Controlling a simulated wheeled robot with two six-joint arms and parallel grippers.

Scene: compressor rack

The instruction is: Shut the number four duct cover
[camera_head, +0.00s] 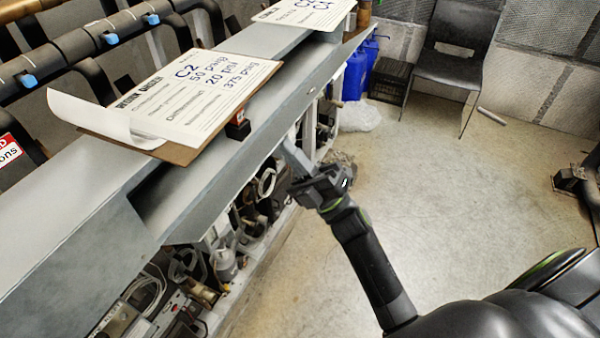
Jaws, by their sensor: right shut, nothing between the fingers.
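A long grey duct runs diagonally along the rack. One of its grey covers (235,150) faces the aisle, tilted outward at its near end, with a dark gap between it and the duct top. A nearer grey cover section (75,260) stands beside it at lower left. I see no number on either cover, so I cannot tell which is number four. My right gripper (288,148) is shut and empty, its fingertips close to the cover's lower edge; I cannot tell whether they touch. My left gripper is out of view.
A clipboard with a C2 sheet (190,95) lies on the duct top, and another sheet (305,12) lies farther back. Hoses and compressor parts (220,250) fill the rack below. A chair (455,55) and black crate (392,80) stand behind. The floor (440,190) right of the rack is largely clear.

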